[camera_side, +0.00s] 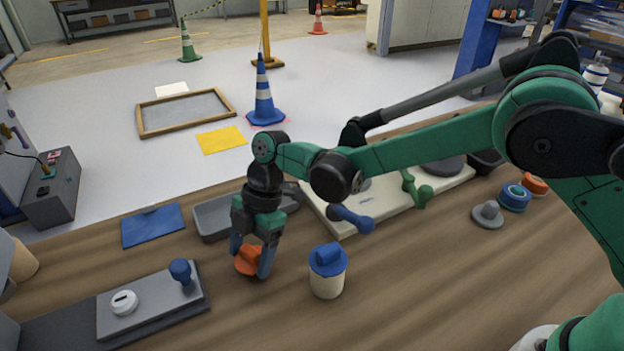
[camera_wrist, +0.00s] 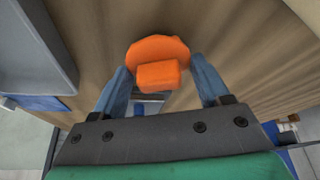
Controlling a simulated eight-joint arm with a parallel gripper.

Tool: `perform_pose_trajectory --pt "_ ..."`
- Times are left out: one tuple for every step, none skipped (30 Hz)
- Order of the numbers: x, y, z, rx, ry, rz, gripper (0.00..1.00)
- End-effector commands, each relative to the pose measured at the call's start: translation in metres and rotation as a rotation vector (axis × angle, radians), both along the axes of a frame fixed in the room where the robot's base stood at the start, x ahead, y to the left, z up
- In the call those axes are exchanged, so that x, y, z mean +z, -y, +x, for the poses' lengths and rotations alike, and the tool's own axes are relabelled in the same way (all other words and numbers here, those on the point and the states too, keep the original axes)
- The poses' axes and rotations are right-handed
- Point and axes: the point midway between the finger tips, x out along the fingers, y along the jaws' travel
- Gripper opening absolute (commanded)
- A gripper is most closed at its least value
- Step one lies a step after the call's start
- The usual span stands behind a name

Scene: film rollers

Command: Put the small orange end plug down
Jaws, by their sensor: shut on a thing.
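The small orange end plug (camera_side: 248,261) is between the blue fingers of my gripper (camera_side: 253,262) in the side view, low over the wooden bench. In the wrist view the plug (camera_wrist: 158,62) shows a round orange disc with a block-shaped grip on it. The fingers of my gripper (camera_wrist: 160,88) are shut on the plug from both sides. I cannot tell whether the plug touches the bench top.
A cream pot with a blue lid (camera_side: 327,270) stands to the right of my gripper. A grey tray (camera_side: 212,222) lies behind it. A grey plate with a blue knob (camera_side: 150,305) is at front left, and a blue mat (camera_side: 153,225) lies back left. Bare wood surrounds the gripper.

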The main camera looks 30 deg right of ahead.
Motion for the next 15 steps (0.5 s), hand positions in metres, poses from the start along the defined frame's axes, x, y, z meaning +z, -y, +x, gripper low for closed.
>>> perform_pose_trajectory --pt "0.003 0.0 0.0 0.0 0.0 0.0 0.12" --pt "0.005 0.0 0.0 0.0 0.0 0.0 0.12" --pt "0.008 0.0 0.0 0.0 0.0 0.0 0.12" --pt "0.011 0.0 0.0 0.0 0.0 0.0 0.12" --pt "0.016 0.0 0.0 0.0 0.0 0.0 0.12" --pt "0.023 0.0 0.0 0.0 0.0 0.0 0.12" --pt "0.029 0.0 0.0 0.0 0.0 0.0 0.12" --pt "0.036 0.0 0.0 0.0 0.0 0.0 0.12" --pt "0.048 0.0 0.0 0.0 0.0 0.0 0.12" --pt "0.058 0.0 0.0 0.0 0.0 0.0 0.12" --pt "0.069 0.0 0.0 0.0 0.0 0.0 0.12" --pt "0.083 0.0 0.0 0.0 0.0 0.0 0.12" --pt "0.093 0.0 -0.001 0.0 0.0 0.0 0.12" --pt "0.102 0.0 0.0 0.0 0.0 0.0 0.12" --pt "0.115 0.0 0.0 0.0 0.0 0.0 0.12"
